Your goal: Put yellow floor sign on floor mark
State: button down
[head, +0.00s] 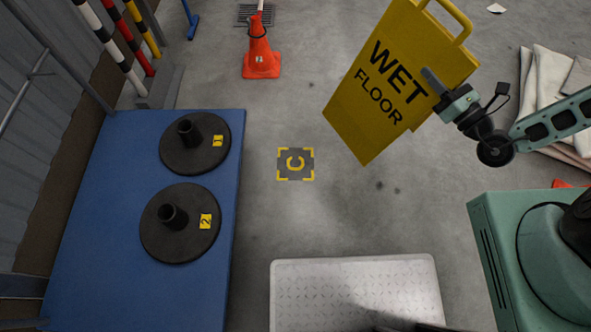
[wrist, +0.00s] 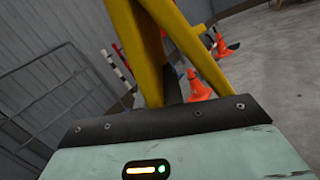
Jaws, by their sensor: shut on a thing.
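The yellow floor sign (head: 375,88) with the words WET FLOOR is held up and tilted in the head view, right of the floor mark. My gripper (head: 440,92) is shut on the sign at its right side edge. The floor mark (head: 295,164) is a grey square with yellow corners and a letter C, bare on the concrete floor. The sign is apart from the mark.
A blue platform (head: 110,270) on the left bears two black round bases (head: 195,144) with tags. An orange cone (head: 261,58) stands at the back. A pale plate (head: 355,290) lies in front. Folded cloths (head: 553,85) lie at right. Floor around the mark is clear.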

aim_at(361, 112)
notch_tip(361, 112, down, 19)
jog(key=w+a+n+g+y+b, duration=0.2)
jog(key=n+g+y+b, duration=0.3)
jog(key=b, duration=1.6)
jog(key=w+a+f+b, duration=0.1)
jog(key=a+b, duration=0.1)
jog(key=a, duration=0.1)
jog(key=w+a+g+b, duration=0.1)
jog(key=w+a+b, duration=0.1)
jog(key=a, duration=0.1)
jog(key=w+a+f+g+b, duration=0.1)
jog(key=a+b, duration=0.1)
jog(key=a, duration=0.1)
jog(key=shift+w+a+f+n, duration=0.25)
jog(key=shift+a+f+n, duration=0.05)
jog(key=shift+a+f, duration=0.05)
jog(key=w+a+n+g+b, duration=0.15)
jog(key=a+b, duration=0.25)
jog(key=a, duration=1)
notch_tip(361, 112, down, 11)
jog(key=b, duration=0.6)
jog(key=shift+s+r+b, duration=0.15)
jog(key=shift+r+b, duration=0.05)
jog(key=shift+b, duration=0.2)
jog(key=shift+f+m+g, duration=0.2)
jog(key=shift+m+g, duration=0.05)
jog(key=c, duration=1.5)
grip_release()
jog(key=shift+f, duration=0.1)
